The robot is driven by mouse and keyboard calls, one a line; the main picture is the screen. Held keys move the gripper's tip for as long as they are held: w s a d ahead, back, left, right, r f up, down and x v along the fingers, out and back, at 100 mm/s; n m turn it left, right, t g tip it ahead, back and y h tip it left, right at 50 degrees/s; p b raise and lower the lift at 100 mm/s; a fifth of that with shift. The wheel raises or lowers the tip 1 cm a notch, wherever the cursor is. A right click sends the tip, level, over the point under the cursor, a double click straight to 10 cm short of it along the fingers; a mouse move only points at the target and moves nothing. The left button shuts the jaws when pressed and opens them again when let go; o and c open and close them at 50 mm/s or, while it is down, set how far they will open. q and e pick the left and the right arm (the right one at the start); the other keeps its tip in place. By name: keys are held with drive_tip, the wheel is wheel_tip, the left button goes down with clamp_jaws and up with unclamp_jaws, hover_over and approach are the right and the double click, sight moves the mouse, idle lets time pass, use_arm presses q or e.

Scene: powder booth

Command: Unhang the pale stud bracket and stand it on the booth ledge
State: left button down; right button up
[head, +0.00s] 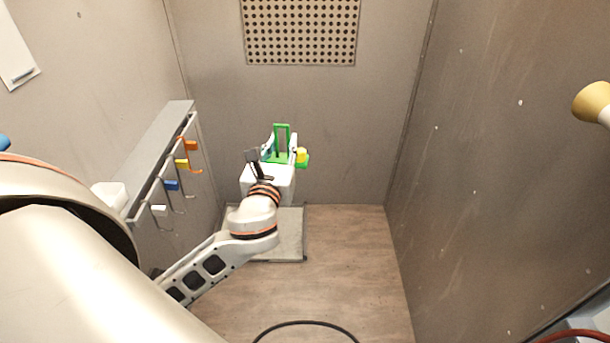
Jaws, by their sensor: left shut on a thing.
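The grey ledge (160,140) runs along the left wall above the hooks. My right gripper is not in view.
Orange (191,145), yellow (183,163) and blue (171,185) pieces are on the hook row. A white object (110,194) is by the ledge's near end. A grey slab (291,238) lies on the floor. A yellow-tipped fitting (592,101) juts in at right.

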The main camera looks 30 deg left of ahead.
use_arm(q)
drive_tip(key=a+r+n+g+y+b, duration=0.3)
drive_tip(key=a+n+g+y, duration=0.55)
drive_tip(key=a, duration=1.35)
drive_tip(key=s+a+f+n+g+b, duration=0.1)
drive_tip(key=s+a+f+n+g, duration=0.1)
drive_tip(key=a, duration=0.6)
drive_tip(key=s+a+f+n+g+y+b, duration=0.1)
drive_tip(key=s+a+f+n+g, duration=0.2)
drive_tip(key=s+a+g, duration=0.3)
drive_tip(key=s+a+f+n+g+b, duration=0.1)
drive_tip(key=s+a+f+n+g, duration=0.2)
drive_tip(key=s+a, duration=0.4)
drive_tip(key=shift+a+f+g+b, duration=0.2)
drive_tip(key=shift+a+f+g, duration=0.15)
drive_tip(key=shift+a+g, duration=0.25)
drive_tip(key=shift+a+f+g+b, duration=0.2)
drive_tip(key=shift+a+f+g, duration=0.2)
drive_tip(key=shift+a, duration=0.3)
drive_tip(key=shift+f+y, duration=0.25)
drive_tip(key=shift+f, duration=0.2)
drive_tip(key=shift+f+b, duration=0.35)
drive_tip(key=shift+f, duration=0.65)
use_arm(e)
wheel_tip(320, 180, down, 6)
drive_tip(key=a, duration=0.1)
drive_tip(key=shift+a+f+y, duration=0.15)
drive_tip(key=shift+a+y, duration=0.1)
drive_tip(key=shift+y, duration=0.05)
